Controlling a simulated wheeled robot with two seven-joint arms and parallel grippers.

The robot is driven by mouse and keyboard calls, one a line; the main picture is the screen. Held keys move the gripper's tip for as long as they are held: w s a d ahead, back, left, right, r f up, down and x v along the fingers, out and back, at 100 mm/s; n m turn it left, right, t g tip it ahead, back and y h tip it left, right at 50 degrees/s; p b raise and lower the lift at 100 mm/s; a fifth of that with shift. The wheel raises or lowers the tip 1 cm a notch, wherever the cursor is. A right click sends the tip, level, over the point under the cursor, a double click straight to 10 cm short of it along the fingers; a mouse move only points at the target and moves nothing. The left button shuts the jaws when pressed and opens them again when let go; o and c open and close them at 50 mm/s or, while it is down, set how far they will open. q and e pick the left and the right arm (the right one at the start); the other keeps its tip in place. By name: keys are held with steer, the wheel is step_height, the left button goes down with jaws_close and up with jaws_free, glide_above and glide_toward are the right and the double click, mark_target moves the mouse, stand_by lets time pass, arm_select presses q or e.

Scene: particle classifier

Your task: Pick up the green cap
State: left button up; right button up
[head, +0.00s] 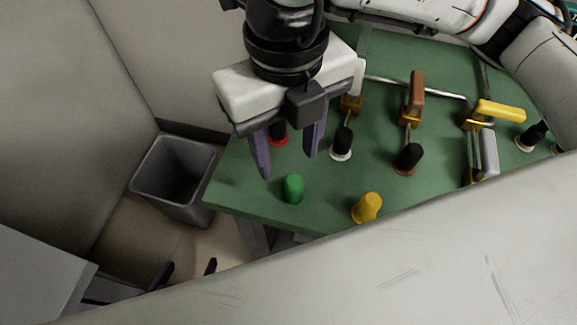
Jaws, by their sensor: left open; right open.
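The green cap (293,189) stands upright near the front left edge of the green table (240,180). My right gripper (288,166) comes down from the top of the head view, open and empty. Its two purple fingers are just behind the green cap in the picture, and I see no contact. I cannot tell its exact height above the table. My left gripper (185,268) is low at the bottom left, away from the table, with its two fingertips apart. The rest of it is mostly hidden behind a large white surface.
A yellow cap (367,207) stands right of the green one. Black knobs (342,142) and (409,157) and valves with brown (416,91) and yellow (501,111) handles are further back. A grey bin (174,177) stands left of the table.

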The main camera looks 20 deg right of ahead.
mark_target(294, 180)
step_height(294, 180, down, 2)
steer(key=shift+s, duration=0.15)
steer(key=f, duration=0.5)
steer(key=shift+s+d, duration=0.35)
steer(key=shift+d, duration=0.05)
steer(key=shift+f, duration=0.25)
steer(key=c, duration=1)
steer(key=shift+r+p, duration=0.3)
steer(key=shift+r, duration=4.75)
